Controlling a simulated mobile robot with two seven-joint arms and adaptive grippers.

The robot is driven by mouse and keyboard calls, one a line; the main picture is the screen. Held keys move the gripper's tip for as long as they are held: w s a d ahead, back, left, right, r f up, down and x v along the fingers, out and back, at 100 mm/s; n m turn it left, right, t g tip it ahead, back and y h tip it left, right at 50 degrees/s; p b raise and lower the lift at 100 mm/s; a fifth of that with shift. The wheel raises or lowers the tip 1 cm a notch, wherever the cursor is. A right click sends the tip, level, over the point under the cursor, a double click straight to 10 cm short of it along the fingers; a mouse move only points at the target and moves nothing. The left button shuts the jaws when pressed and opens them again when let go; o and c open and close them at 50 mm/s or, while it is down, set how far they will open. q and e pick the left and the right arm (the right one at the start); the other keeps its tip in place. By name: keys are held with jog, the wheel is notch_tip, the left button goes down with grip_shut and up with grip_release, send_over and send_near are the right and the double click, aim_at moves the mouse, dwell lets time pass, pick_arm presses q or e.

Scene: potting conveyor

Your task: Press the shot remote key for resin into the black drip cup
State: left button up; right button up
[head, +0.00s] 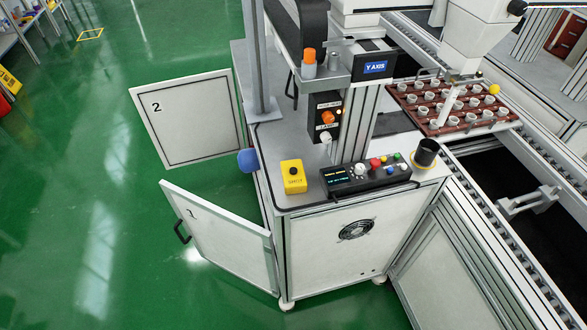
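The shot remote (294,184) is a yellow box marked SHOT with a dark round key (292,170) on its upper part. It lies on the grey top of the machine cabinet, left of the control panel. The black drip cup (427,152) stands upright at the right corner of the cabinet top, with a yellowish band lower down; its inside is dark and I cannot tell what it holds. Neither of my grippers is in view, and nothing touches the remote or the cup.
A control panel (373,180) with coloured buttons lies between remote and cup. A column labelled Y AXIS (375,68) rises behind it. A brown tray (408,97) of white pots sits on the conveyor. Cabinet doors 1 (222,240) and 2 (188,120) stand open at left.

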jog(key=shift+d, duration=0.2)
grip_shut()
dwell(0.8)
